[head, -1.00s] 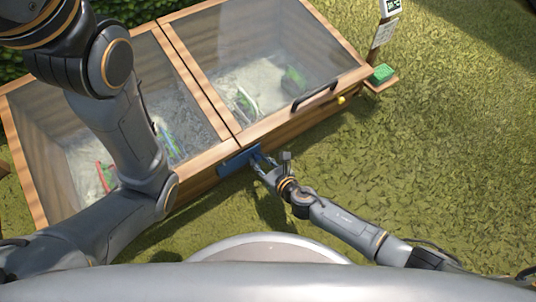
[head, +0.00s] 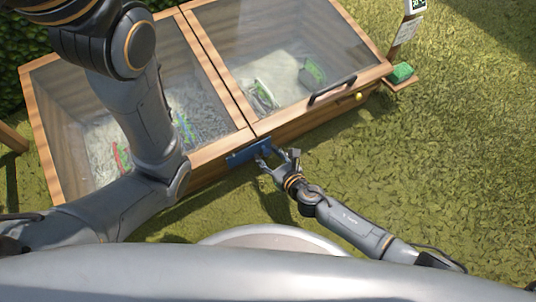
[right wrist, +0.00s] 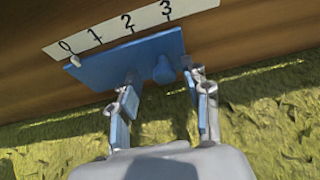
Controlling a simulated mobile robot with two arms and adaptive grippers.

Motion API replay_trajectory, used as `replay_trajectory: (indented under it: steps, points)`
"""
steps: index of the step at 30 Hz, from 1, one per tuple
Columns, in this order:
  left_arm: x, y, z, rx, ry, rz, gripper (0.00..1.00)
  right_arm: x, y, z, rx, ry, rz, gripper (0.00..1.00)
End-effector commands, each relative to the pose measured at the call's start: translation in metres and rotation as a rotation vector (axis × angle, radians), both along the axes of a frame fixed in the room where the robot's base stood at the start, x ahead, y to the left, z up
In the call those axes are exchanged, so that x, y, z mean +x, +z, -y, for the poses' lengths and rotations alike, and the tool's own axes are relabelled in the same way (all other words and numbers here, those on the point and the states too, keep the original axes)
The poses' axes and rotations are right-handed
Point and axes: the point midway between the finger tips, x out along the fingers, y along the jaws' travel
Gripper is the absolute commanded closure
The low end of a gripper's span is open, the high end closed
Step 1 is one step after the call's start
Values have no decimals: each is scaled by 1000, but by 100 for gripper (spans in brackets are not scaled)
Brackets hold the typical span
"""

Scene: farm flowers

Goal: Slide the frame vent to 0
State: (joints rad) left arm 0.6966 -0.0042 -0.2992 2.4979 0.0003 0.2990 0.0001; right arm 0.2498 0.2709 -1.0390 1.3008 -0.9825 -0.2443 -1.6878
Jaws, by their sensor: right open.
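The vent is a flat blue plate (right wrist: 105,69) with a round blue knob (right wrist: 163,71), on the wooden front of the cold frame. In the head view the blue plate (head: 245,153) is below the seam between the two lids. A white scale strip (right wrist: 112,34) marked 0 to 3 runs above it. The plate's white pointer (right wrist: 74,61) is at the 0 mark. My right gripper (right wrist: 164,86) is open, its fingers on either side of the knob with gaps; in the head view it (head: 275,158) is at the plate's right end. My left gripper is out of view.
The glass-lidded cold frame (head: 217,148) holds plants. Open grass (head: 440,160) lies right of the frame.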

Motion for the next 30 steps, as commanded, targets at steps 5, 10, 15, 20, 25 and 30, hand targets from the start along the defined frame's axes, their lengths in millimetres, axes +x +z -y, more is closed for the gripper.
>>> replay_trajectory:
  steps: [5, 10, 15, 20, 25, 30]
  points:
    - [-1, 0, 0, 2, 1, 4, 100, -18, 7, 13, -3, 3, -1, 52]
    - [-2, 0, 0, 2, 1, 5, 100, -37, 17, 26, -1, 3, -2, 52]
    - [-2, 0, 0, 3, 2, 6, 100, -50, 24, 34, 1, 3, -3, 52]
    - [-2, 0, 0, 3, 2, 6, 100, -54, 26, 37, 1, 3, -3, 52]
    - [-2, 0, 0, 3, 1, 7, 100, -54, 26, 37, 1, 3, -3, 52]
    - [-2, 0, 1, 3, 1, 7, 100, -53, 26, 37, 0, 3, -1, 52]
